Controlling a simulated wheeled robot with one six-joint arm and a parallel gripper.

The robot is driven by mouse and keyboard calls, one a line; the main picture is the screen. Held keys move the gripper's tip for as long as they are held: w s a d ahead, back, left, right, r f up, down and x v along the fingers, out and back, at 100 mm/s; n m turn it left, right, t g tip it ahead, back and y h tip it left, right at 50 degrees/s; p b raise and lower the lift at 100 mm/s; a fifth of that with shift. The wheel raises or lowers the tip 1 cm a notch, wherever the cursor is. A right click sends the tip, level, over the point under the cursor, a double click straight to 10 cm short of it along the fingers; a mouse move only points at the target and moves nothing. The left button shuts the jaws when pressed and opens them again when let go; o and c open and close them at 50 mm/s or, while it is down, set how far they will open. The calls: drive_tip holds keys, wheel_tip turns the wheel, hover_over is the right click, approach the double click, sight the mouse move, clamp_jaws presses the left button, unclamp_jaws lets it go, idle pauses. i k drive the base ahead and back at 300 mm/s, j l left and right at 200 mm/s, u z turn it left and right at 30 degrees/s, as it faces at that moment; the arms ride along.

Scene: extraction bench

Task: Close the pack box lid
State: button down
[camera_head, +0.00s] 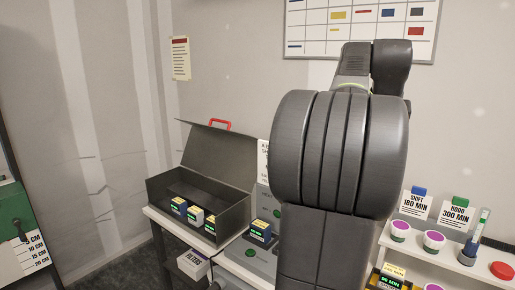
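The pack box (234,223) is a dark grey case at the left end of the bench. Its lid (216,153) stands open, tilted up at the back, with a red handle (220,123) on its top edge. Several small dark packs with yellow and white tops (195,215) are inside, along the front side. My arm fills the middle of the view, to the right of the box and apart from the lid in the picture. My gripper is not in view.
Another small pack (260,230) stands on a grey unit right of the box. A white box marked FILTERS (193,264) is below the bench. At right, a white shelf (457,258) holds round tubs, cards and a red button. A green device (20,233) is at far left.

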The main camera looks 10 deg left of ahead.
sight(227, 156)
drive_tip(key=i+j, duration=0.15)
drive_tip(key=j, duration=0.3)
drive_tip(key=i+j+z, duration=0.1)
drive_tip(key=j, duration=0.35)
drive_tip(key=i+j, duration=0.15)
drive_tip(key=j, duration=0.3)
drive_tip(key=i+j+z, duration=0.1)
drive_tip(key=j, duration=0.35)
drive_tip(key=i+j, duration=0.15)
drive_tip(key=j, duration=0.3)
drive_tip(key=i+j, duration=0.3)
drive_tip(key=i+j+z, duration=0.1)
drive_tip(key=i+j, duration=0.2)
drive_tip(key=j, duration=0.15)
drive_tip(key=i+j, duration=0.25)
drive_tip(key=j, duration=0.15)
drive_tip(key=i+j+z, duration=0.1)
drive_tip(key=i+j, duration=0.2)
drive_tip(key=j, duration=0.15)
